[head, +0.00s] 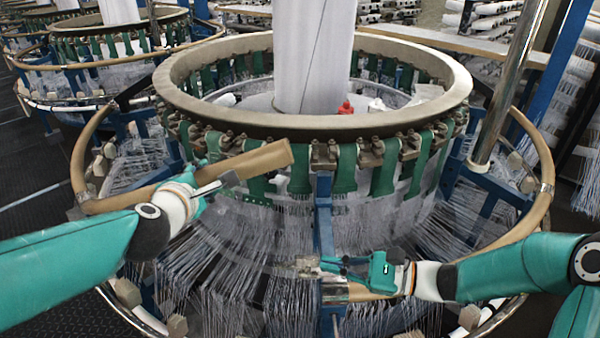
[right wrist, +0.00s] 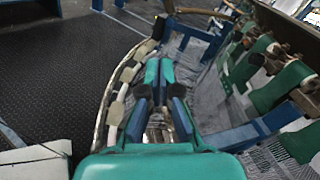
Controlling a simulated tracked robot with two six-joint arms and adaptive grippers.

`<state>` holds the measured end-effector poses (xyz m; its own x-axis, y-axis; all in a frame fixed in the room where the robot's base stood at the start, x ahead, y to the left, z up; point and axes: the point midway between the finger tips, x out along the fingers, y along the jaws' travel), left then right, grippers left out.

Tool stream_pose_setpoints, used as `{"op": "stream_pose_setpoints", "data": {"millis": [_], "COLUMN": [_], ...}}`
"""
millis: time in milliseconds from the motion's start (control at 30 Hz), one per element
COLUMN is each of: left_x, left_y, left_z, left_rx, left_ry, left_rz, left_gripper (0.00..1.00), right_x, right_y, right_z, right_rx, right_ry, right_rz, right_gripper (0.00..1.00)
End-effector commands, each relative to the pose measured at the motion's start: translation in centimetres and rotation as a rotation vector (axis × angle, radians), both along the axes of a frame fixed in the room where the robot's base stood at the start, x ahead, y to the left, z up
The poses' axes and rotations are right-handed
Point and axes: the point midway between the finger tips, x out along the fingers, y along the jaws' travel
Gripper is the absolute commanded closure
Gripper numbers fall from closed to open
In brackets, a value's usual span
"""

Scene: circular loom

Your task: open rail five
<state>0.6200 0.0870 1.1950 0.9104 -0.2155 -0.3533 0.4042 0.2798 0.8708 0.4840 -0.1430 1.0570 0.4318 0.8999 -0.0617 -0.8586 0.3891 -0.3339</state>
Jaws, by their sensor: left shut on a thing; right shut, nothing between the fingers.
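A tan rail segment (head: 258,161) slants across the front left of the loom in the head view. Its right end is free in the air before the green straps, and its left end is near the outer ring at the left. My left gripper (head: 222,183) is shut on this rail, which hides part of it. The rail end on the right (head: 362,292) stops near the blue front post (head: 324,215), leaving a gap in the ring. My right gripper (head: 303,266) is shut and empty by that post, above the threads. It also shows in the right wrist view (right wrist: 160,68).
The loom's big beige ring (head: 225,122) with green straps stands behind both grippers. Dense white threads (head: 215,255) fan out below. A steel pole (head: 510,85) rises at the right. Dark floor (head: 40,180) is open at the left; another loom stands at the back left.

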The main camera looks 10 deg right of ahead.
Motion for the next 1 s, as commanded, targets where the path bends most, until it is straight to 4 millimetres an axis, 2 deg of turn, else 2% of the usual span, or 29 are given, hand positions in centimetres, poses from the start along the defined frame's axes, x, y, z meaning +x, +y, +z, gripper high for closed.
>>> {"op": "stream_pose_setpoints", "data": {"millis": [33,133,233,367,567,933,1000], "left_x": [0.0,0.0,0.0,0.0,0.0,0.0,0.0], "left_y": [0.1,0.1,0.1,0.1,0.1,0.1,0.1], "left_z": [0.0,0.0,0.0,0.0,0.0,0.0,0.0], "left_rx": [0.000,0.000,0.000,0.000,0.001,0.001,0.001], "left_ry": [0.000,0.000,0.000,0.000,0.000,0.000,0.000], "left_rz": [0.003,0.003,0.003,0.003,0.003,0.002,0.002], "left_gripper": [1.00,1.00,1.00,1.00,1.00,1.00,1.00], "right_x": [1.1,2.2,2.7,3.2,4.5,8.6,8.6], "right_y": [-1.3,-3.2,-4.4,-4.7,-2.7,3.2,3.7], "right_z": [2.7,6.7,9.2,10.6,11.4,13.3,14.5], "right_rx": [0.068,0.175,0.239,0.273,0.275,0.273,0.272], "right_ry": [-0.048,-0.124,-0.176,-0.204,-0.206,-0.205,-0.208], "right_rz": [-0.049,-0.117,-0.155,-0.173,-0.169,-0.169,-0.170], "right_gripper": [1.00,1.00,1.00,1.00,1.00,1.00,1.00]}}
